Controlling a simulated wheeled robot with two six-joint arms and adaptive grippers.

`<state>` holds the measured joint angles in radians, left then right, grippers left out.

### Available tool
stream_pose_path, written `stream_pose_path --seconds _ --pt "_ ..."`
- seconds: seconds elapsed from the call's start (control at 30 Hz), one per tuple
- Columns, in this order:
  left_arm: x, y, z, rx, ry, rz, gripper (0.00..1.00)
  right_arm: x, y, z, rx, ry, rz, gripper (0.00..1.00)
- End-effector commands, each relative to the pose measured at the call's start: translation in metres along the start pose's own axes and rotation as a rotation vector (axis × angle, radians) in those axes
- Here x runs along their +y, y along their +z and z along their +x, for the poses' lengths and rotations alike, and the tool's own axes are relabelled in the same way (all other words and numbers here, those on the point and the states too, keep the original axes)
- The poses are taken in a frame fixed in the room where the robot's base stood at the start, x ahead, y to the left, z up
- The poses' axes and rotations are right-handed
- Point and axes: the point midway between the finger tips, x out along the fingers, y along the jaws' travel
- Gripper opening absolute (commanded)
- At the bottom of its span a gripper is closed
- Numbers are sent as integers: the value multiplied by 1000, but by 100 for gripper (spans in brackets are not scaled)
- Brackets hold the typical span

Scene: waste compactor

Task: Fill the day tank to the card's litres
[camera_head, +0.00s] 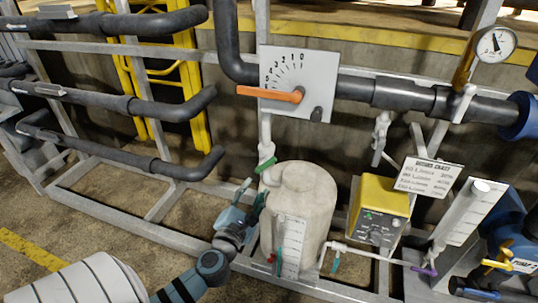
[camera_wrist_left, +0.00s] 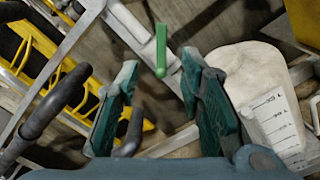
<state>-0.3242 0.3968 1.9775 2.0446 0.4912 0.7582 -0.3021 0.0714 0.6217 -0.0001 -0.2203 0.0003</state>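The day tank (camera_head: 298,215) is a pale rounded vessel on the metal frame, with a white level scale (camera_head: 291,247) on its front. The scale also shows in the wrist view (camera_wrist_left: 278,120). A green valve lever (camera_head: 265,165) sits on the thin pipe at the tank's upper left. My left gripper (camera_head: 252,188) is open and empty, just left of the tank and below the lever. In the wrist view the lever (camera_wrist_left: 161,50) shows between the open fingertips (camera_wrist_left: 158,68), apart from both. The card (camera_head: 428,177) hangs right of the tank; its small text is hard to read.
An orange lever (camera_head: 270,94) sits on a numbered dial plate (camera_head: 298,82) above. A yellow box (camera_head: 378,210), a white graduated cylinder (camera_head: 474,212), a purple-handled valve (camera_head: 424,270) and a blue pump (camera_head: 502,220) stand right. Pipes and a yellow ladder (camera_head: 190,85) are left.

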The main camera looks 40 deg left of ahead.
Motion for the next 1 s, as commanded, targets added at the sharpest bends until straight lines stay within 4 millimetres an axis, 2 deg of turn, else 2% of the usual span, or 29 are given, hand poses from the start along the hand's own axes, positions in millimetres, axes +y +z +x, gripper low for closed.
stream_pose_path --seconds 0.17,0.4,0.5,0.67,0.9,1.0 --pt "-1 -3 39 -1 3 0 35 0 1 6 -1 0 0 95" --pt "-2 -4 105 1 3 3 35 3 1 15 0 6 -2 95" --pt "-2 -5 123 2 2 4 35 4 1 18 0 7 -3 95" --pt "-2 -4 136 1 0 4 35 6 1 20 0 9 -4 95" --pt "-2 -4 137 2 -1 5 35 6 1 19 1 9 -4 95" --pt "-2 -4 137 2 0 5 19 6 1 19 1 9 -4 95"
